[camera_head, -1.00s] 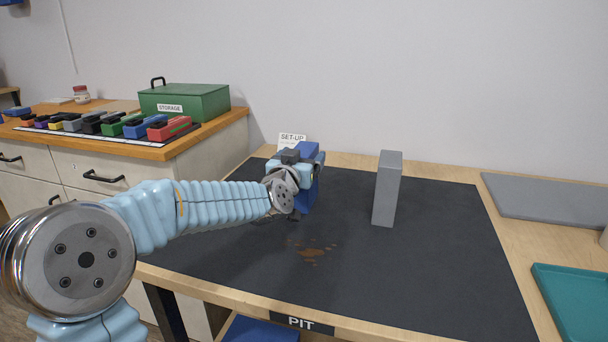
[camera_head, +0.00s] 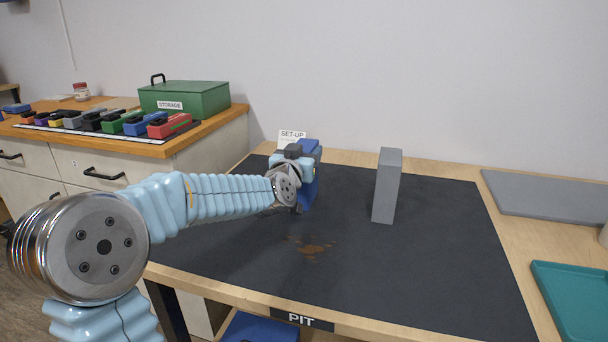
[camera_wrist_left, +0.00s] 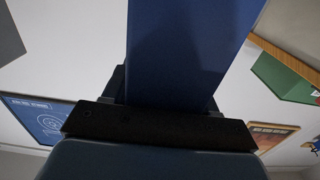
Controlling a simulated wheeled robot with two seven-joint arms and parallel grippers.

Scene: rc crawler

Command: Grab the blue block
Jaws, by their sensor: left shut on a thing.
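The blue block (camera_head: 311,186) stands upright on the dark mat near its back left part, partly hidden behind my left gripper (camera_head: 306,172). My left gripper is shut on the block. In the left wrist view the blue block (camera_wrist_left: 188,50) rises large from between the jaws (camera_wrist_left: 165,92). From these views I cannot tell whether the block's base touches the mat. My right gripper is in neither view.
A tall grey block (camera_head: 387,186) stands right of the blue one on the dark mat (camera_head: 420,270). A SET-UP card (camera_head: 292,136) stands behind my gripper. A grey slab (camera_head: 550,196) and a teal tray (camera_head: 575,300) lie at right. The front mat is clear except for a brown stain (camera_head: 312,249).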

